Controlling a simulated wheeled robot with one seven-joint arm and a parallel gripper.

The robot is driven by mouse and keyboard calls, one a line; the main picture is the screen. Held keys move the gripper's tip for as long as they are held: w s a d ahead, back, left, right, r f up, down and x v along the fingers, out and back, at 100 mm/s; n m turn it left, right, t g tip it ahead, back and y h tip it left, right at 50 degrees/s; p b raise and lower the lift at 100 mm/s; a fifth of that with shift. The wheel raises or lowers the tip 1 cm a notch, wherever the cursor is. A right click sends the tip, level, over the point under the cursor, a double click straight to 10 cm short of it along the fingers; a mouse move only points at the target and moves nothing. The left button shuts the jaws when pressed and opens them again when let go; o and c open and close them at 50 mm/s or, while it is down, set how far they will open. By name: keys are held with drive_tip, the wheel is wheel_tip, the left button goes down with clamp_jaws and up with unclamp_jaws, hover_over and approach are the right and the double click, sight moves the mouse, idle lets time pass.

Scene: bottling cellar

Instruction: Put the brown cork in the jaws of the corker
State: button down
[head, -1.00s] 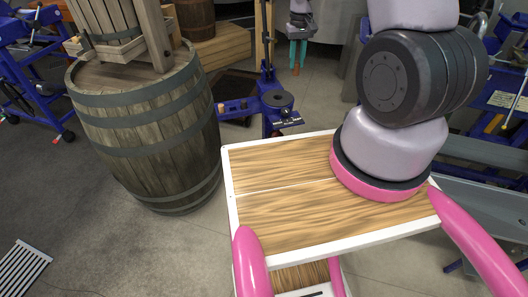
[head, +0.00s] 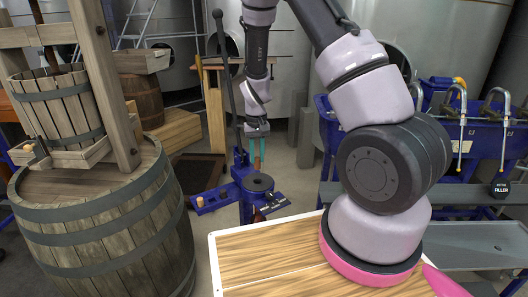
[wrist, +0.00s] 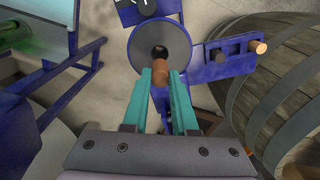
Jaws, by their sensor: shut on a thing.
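In the wrist view, the teal fingers of my gripper (wrist: 160,92) are shut on the brown cork (wrist: 160,74), which sticks out past their tips. The cork's front end is just short of the dark hole in the round grey plate of the corker (wrist: 179,32); I cannot tell its height above the plate. In the head view, my gripper (head: 256,160) hangs pointing down just above the blue corker (head: 245,202) with its black round top.
The corker's blue side tray (wrist: 216,73) holds dark stoppers and a pale cork (wrist: 261,47). A black lever (head: 225,80) rises beside the corker. A barrel (head: 110,225) with a wooden press stands at left. A blue filler bench (head: 470,155) stands at right.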

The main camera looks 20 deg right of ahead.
drive_tip(key=shift+f, duration=2.55)
drive_tip(key=shift+f, duration=1.1)
drive_tip(key=c, duration=0.6)
unclamp_jaws()
drive_tip(key=shift+r, duration=0.1)
wheel_tip(320, 180, up, 11)
drive_tip(key=shift+f, duration=0.15)
